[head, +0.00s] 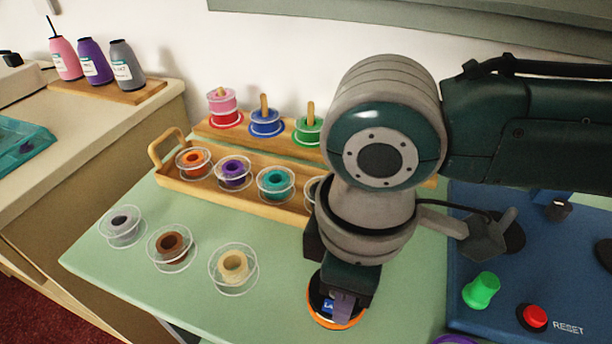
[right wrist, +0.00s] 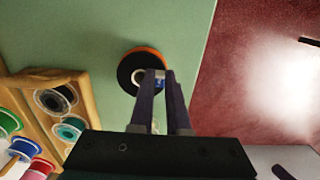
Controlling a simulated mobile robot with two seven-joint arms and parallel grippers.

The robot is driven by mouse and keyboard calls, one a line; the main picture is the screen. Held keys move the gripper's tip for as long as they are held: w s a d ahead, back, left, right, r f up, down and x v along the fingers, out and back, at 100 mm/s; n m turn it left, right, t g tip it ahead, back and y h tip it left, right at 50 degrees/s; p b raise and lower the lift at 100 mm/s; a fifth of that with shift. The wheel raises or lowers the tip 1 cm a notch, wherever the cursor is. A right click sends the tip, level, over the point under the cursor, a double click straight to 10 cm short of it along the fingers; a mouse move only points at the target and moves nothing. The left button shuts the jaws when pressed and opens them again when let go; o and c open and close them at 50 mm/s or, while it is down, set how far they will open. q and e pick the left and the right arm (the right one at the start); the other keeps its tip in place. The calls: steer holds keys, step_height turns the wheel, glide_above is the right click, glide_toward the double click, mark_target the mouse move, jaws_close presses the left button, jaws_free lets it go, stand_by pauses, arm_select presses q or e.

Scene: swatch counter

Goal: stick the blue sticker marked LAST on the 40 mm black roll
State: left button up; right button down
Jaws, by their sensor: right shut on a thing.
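A black roll with an orange edge (head: 314,297) lies flat on the green counter mat in the head view, partly hidden by my right gripper. In the right wrist view this roll (right wrist: 125,73) shows a pale core. My right gripper (head: 341,308) points down over the roll, shut on a small blue sticker (head: 328,306) with white lettering too small to read surely. The sticker (right wrist: 160,80) also shows between the fingertips (right wrist: 161,75) in the right wrist view, at the roll's side. I cannot tell whether it touches the roll. My left gripper is not in view.
Grey (head: 122,222), brown (head: 172,245) and cream (head: 234,266) spools lie left of the roll. A wooden tray (head: 237,202) of spools and a pegged rack (head: 215,133) stand behind. A blue panel (head: 470,240) with a green knob and red RESET button is at right.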

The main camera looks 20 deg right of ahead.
steer(key=shift+f, duration=0.1)
stand_by(1.1)
stand_by(0.4)
steer(key=c, duration=0.8)
jaws_free()
steer(key=shift+p, duration=0.3)
steer(key=shift+r, duration=0.2)
step_height(320, 180, up, 7)
steer(key=p, duration=0.8)
steer(key=shift+f, duration=0.15)
